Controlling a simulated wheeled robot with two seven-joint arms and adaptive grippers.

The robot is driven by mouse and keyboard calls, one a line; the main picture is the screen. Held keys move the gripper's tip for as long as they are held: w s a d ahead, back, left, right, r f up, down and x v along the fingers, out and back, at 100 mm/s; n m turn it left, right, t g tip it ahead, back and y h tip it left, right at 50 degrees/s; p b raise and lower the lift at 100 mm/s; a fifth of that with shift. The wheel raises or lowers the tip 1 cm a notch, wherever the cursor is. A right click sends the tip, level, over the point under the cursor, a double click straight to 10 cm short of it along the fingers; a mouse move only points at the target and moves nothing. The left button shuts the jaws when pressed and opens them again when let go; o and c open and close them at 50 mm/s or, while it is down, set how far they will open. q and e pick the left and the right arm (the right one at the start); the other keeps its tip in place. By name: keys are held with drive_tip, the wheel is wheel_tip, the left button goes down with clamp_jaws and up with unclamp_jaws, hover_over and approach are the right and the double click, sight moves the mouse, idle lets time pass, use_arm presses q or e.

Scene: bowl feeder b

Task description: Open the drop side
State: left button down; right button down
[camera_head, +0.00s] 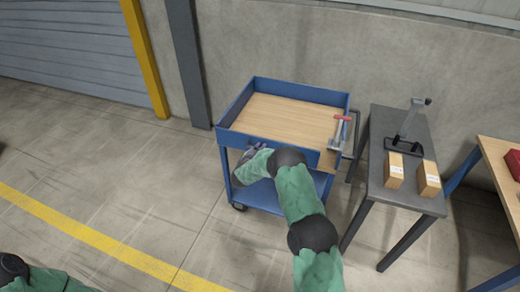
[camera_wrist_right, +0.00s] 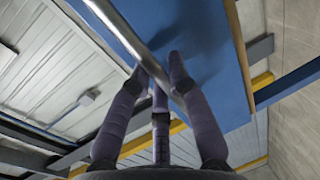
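The blue cart (camera_head: 300,92) has a wooden deck with low blue walls around it. Its front wall (camera_head: 232,139) stands upright, partly hidden by my right arm. My right gripper (camera_head: 248,158) is at the left part of that front side; its fingers are small and partly hidden in the head view. In the right wrist view, my purple-grey fingers (camera_wrist_right: 160,75) reach up to a silver bar (camera_wrist_right: 125,35) in front of a blue panel (camera_wrist_right: 205,50). The bar crosses between the fingertips; I cannot tell whether they grip it. Only part of my left arm shows, without its gripper.
A metal tool with a red part (camera_head: 341,120) is at the cart's right end. To the right, a dark table (camera_head: 395,190) holds two boxes (camera_head: 428,178) and a metal stand (camera_head: 412,115). A wooden table (camera_head: 500,165) is beyond it. Floor at left is clear.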

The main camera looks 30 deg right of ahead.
drive_tip(key=shift+f, duration=0.1)
drive_tip(key=s+a+f+t+h+b, duration=0.1)
drive_tip(key=a+f+t+h+b, duration=0.1)
drive_tip(key=f, duration=0.3)
drive_tip(key=s+a+f+t+h+b, duration=0.2)
drive_tip(key=f+b, duration=0.3)
drive_tip(key=shift+s+f+h, duration=0.25)
drive_tip(key=shift+f+h, duration=0.05)
drive_tip(key=shift+h, duration=0.1)
idle(0.7)
drive_tip(key=shift+r, duration=0.1)
